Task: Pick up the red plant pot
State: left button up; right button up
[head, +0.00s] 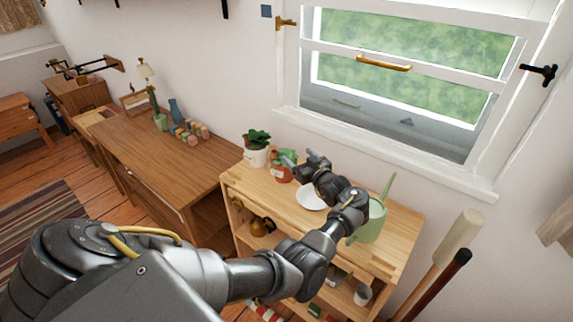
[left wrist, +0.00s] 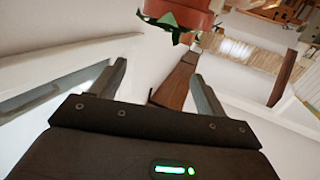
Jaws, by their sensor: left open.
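The red plant pot (head: 281,174) stands on the light wooden shelf unit's top (head: 400,234), with a pale label on its front and green leaves above it. My left gripper (head: 303,159) is just to its right at leaf height, partly covering the plant. In the left wrist view the red pot (left wrist: 190,12) shows at the top edge, cut off and upside down, with its green leaves (left wrist: 170,27) pointing down. The open left gripper (left wrist: 158,78) has nothing between its fingers, and the pot lies beyond the fingertips. My right gripper is not in view.
A white pot (head: 256,157) with a green plant stands close to the left of the red one. A white plate (head: 311,197) lies below my left wrist, and a green watering can (head: 371,222) stands to its right. The window sill (head: 390,152) runs behind.

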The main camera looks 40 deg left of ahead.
aim_at(290, 148)
pick_arm(q)
jog(key=shift+w+a+b, duration=0.1)
jog(key=shift+a+b, duration=0.3)
jog(key=shift+a, duration=0.2)
jog(key=b+x, duration=0.1)
jog(key=x, duration=0.2)
jog(key=shift+w+a+f+b, duration=0.1)
jog(key=shift+w+a+b, duration=0.2)
jog(key=shift+b, duration=0.1)
jog(key=shift+w+a, duration=0.1)
jog(key=shift+a, duration=0.25)
jog(key=b+x, duration=0.3)
jog(key=x, duration=0.1)
jog(key=shift+w+a, duration=0.2)
jog(key=shift+a, duration=0.2)
